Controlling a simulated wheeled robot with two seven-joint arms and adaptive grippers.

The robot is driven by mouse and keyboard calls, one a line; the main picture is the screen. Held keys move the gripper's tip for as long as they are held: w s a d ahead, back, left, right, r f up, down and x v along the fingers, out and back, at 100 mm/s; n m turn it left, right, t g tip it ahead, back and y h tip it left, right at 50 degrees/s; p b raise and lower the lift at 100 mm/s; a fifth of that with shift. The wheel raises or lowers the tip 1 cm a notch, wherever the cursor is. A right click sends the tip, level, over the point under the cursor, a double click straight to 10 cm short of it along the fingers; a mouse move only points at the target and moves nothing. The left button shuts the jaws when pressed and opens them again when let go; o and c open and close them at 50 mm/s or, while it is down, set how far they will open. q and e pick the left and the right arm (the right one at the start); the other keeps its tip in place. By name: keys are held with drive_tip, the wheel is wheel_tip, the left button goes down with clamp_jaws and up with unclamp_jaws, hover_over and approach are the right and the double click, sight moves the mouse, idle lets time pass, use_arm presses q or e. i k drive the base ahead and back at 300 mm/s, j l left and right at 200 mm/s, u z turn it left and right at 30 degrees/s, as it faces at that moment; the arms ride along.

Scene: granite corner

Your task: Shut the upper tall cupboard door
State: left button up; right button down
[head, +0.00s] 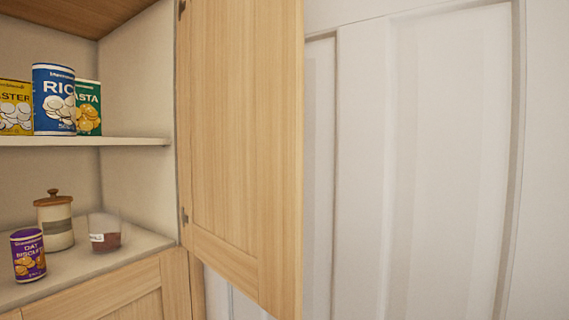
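The upper tall cupboard door (238,130) is light wood and stands wide open. It is hinged at its left edge on the right side of the cupboard, and its free edge swings out to the right. The open cupboard (130,90) shows a white interior with a shelf (90,141). Neither of my grippers shows in the head view.
On the shelf stand a yellow box (15,108), a blue rice box (54,100) and a green pasta box (89,108). Below are a purple biscuit tin (28,255), a lidded jar (55,222) and a glass container (105,235). A white panelled surface (430,150) fills the right.

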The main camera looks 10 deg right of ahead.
sight(240, 71)
drive_tip(key=k+j+z, duration=0.25)
drive_tip(key=j, duration=0.2)
drive_tip(key=k+j+z, duration=0.1)
drive_tip(key=j+z, duration=0.15)
drive_tip(key=j, duration=0.15)
drive_tip(key=k+j+z, duration=0.25)
drive_tip(key=j, duration=0.15)
